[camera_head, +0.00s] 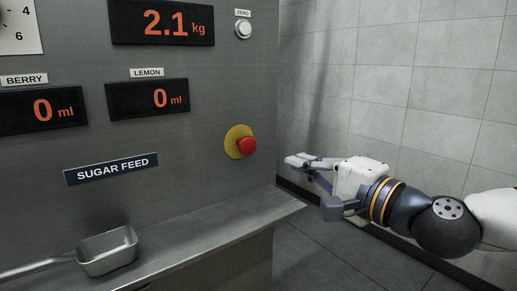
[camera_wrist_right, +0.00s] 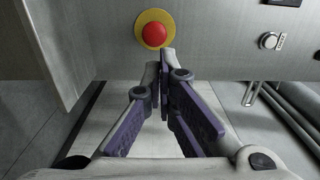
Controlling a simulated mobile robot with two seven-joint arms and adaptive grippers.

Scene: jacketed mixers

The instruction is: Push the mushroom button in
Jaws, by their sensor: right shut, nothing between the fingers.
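The red mushroom button (camera_head: 247,146) stands out from a round yellow plate (camera_head: 232,142) on the grey metal panel, near the panel's right edge. The button also shows in the right wrist view (camera_wrist_right: 154,34), straight beyond the fingertips, with a gap that I cannot measure. My right gripper (camera_head: 290,161) is to the right of the button and a little lower in the head view, apart from it. In the right wrist view its fingers (camera_wrist_right: 163,60) come together at the tips with nothing between them. My left gripper is not in view.
A metal ledge (camera_head: 215,229) runs below the panel, with a metal scoop (camera_head: 107,250) at its left. A ZERO button (camera_head: 243,28) sits above. Displays (camera_head: 163,24) read 2.1 kg and 0 ml. A tiled wall (camera_head: 400,60) stands behind my right arm.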

